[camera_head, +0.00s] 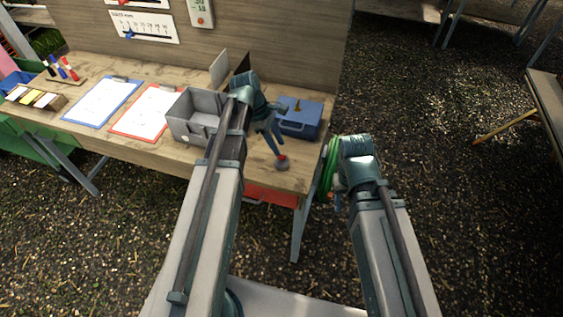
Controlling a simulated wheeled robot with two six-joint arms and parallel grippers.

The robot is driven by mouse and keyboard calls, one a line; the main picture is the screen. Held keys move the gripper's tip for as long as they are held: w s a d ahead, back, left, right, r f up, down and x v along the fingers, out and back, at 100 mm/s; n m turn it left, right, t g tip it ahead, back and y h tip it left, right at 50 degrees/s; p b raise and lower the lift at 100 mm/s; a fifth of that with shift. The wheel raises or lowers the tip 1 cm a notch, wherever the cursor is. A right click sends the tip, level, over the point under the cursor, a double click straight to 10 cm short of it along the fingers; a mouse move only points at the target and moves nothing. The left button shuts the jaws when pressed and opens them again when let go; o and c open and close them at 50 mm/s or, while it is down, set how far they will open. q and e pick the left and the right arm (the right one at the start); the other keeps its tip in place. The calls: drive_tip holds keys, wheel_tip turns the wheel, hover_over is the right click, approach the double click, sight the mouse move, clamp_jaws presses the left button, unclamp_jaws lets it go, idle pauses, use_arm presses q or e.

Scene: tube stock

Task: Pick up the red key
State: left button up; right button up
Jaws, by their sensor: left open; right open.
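I cannot make out a clear key shape. A small red piece (283,157) sits on a round grey base (282,165) near the right front corner of the wooden workbench (215,170); it may be the red key, but it is too small to tell. My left gripper (275,143) is open, pointing down just above and beside the red piece. I cannot tell whether they touch. My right gripper (334,190) is open off the bench's right end, partly hidden by its own wrist, beside a green coil (326,168).
A blue case (302,120) with a small brass-coloured thing on it stands behind the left gripper. A grey open box (187,122) stands left of my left arm. Two clipboards (103,102) (147,112) lie further left. A red drawer or bin (272,196) is under the bench.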

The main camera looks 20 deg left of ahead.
sight(282, 155)
use_arm(q)
drive_tip(key=shift+b+x, duration=2.55)
drive_tip(key=shift+x, duration=0.05)
drive_tip(key=shift+s+a, duration=0.15)
clamp_jaws()
